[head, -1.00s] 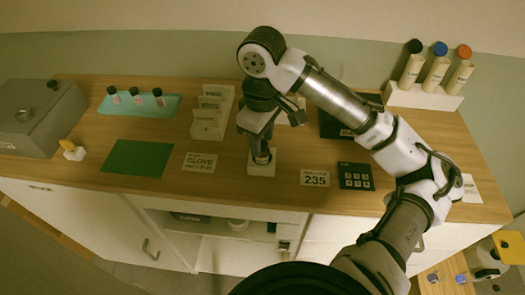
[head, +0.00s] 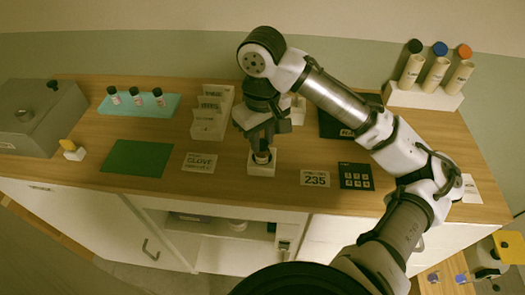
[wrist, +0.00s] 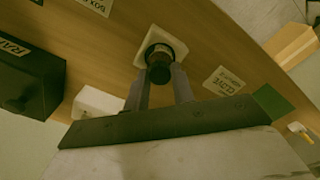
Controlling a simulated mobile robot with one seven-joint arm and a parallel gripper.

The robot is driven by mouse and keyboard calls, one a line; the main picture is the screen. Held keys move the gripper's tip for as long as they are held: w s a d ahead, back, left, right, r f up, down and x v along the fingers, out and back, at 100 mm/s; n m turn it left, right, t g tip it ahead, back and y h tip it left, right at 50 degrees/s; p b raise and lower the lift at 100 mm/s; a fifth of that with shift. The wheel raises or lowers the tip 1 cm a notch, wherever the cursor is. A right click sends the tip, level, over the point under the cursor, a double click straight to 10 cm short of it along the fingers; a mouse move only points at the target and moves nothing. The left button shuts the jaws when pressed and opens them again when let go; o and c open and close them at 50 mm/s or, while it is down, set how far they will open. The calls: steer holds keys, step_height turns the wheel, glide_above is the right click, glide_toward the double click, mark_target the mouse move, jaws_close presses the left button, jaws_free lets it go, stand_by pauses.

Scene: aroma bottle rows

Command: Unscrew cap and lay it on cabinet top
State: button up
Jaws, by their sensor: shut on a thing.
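My gripper (head: 262,148) points straight down over the front middle of the wooden cabinet top (head: 228,172). In the wrist view my gripper (wrist: 161,80) has its two fingers shut on a dark round cap (wrist: 158,72), one finger on each side. The cap sits at the top of a bottle (head: 262,157), which stands upright in a small white holder (head: 262,170). The fingers hide most of the cap in the head view. I cannot tell how far the cap is turned on the bottle.
A teal tray (head: 139,106) holds three dark-capped bottles. A card marked 235 (head: 314,178) and a black pad (head: 356,176) lie to the right. White file racks (head: 207,125) stand behind.

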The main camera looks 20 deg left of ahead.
steer(key=n, duration=1.8)
steer(key=shift+r, duration=0.1)
steer(key=o, duration=0.9)
steer(key=shift+c, duration=0.2)
